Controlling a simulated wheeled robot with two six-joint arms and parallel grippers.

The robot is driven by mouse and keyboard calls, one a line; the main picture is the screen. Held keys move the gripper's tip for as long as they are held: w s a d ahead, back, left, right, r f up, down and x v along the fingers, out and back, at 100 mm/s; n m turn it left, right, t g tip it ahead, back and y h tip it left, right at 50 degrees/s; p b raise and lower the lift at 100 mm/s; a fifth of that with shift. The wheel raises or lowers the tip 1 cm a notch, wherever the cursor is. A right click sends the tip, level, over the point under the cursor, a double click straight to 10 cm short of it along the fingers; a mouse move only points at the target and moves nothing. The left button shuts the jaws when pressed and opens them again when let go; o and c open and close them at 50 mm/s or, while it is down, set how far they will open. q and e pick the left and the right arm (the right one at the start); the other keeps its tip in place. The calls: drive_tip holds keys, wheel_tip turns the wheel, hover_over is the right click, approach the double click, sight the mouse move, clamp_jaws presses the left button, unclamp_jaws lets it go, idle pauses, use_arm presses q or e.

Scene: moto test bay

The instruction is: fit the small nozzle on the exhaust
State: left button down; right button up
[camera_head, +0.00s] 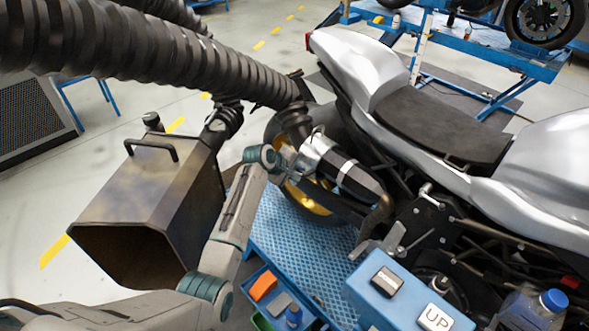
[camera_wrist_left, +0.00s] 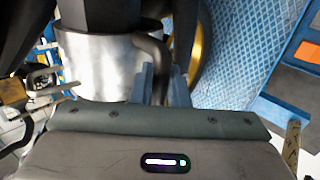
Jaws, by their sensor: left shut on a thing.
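The small nozzle (camera_head: 311,153) is a silver metal cylinder on the end of a black ribbed hose (camera_head: 205,58). It sits at the rear end of the motorcycle's dark exhaust (camera_head: 358,181). In the left wrist view, a dark body reaches into the open rim of the silver nozzle (camera_wrist_left: 97,68); how deep is hidden. My left gripper (camera_head: 284,163) is beside the nozzle, mostly hidden by its own wrist. In the left wrist view, its fingers (camera_wrist_left: 160,85) are shut on the nozzle's dark curved handle (camera_wrist_left: 154,58). My right gripper is not in view.
A large boxy metal nozzle (camera_head: 150,208) hangs at left, close to my left arm. The motorcycle (camera_head: 435,125) stands on a blue lift platform (camera_head: 300,238). A blue control box with an UP button (camera_head: 434,318) and a tool tray (camera_head: 270,306) are in front.

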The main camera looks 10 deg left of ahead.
use_arm(q)
drive_tip(key=shift+s+d+f, duration=0.2)
drive_tip(key=shift+s+f, duration=0.15)
drive_tip(key=shift+f, duration=0.05)
drive_tip(key=shift+s+d+f+p, duration=0.3)
drive_tip(key=shift+s+d, duration=0.05)
drive_tip(key=shift+d, duration=0.05)
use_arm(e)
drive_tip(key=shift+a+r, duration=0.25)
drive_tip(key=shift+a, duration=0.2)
use_arm(q)
drive_tip(key=shift+f, duration=0.15)
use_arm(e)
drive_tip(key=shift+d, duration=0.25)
use_arm(q)
drive_tip(key=c, duration=1.3)
unclamp_jaws()
drive_tip(key=shift+r, duration=0.2)
